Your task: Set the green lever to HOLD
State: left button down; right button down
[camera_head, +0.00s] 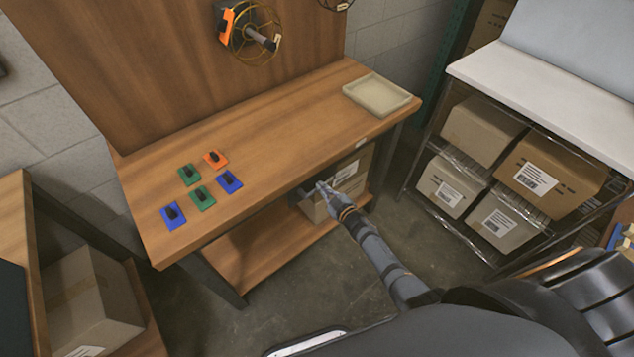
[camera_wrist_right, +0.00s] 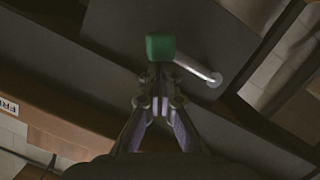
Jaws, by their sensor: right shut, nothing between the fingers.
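In the right wrist view, a green block-shaped knob (camera_wrist_right: 160,47) sits at the end of a short pale metal rod (camera_wrist_right: 197,70). The rod slants down to the right to a round pivot on a dark grey panel (camera_wrist_right: 110,30). My right gripper (camera_wrist_right: 157,103) has its fingertips together and holds nothing. The knob is just beyond the fingertips; I cannot tell whether they touch. In the head view my right gripper (camera_head: 322,187) is at the front edge of the workbench, and the green knob cannot be made out there. No HOLD marking is readable. My left gripper is not in view.
The wooden workbench (camera_head: 275,125) carries blue, green and orange plates with black parts, such as a blue plate (camera_head: 173,215), and a beige tray (camera_head: 380,96). Cardboard boxes (camera_head: 345,185) stand on its lower shelf. A rack with boxes (camera_head: 535,175) is at right. Bare floor lies between.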

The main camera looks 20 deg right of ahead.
jog(key=f+m, duration=0.1)
jog(key=f+m+y, duration=0.1)
jog(key=f+m, duration=0.1)
jog(key=shift+w+d+f+m+g, duration=0.1)
jog(key=shift+d+m+g, duration=0.15)
jog(key=shift+m+g, duration=0.15)
jog(key=shift+f, duration=0.1)
dwell(0.5)
jog(key=s+d+r+p, duration=0.3)
jog(key=s+r+p, duration=0.3)
jog(key=s, duration=0.3)
jog(key=shift+d+r+p, duration=0.15)
jog(key=shift+r+p, duration=0.1)
jog(key=shift+p, duration=0.35)
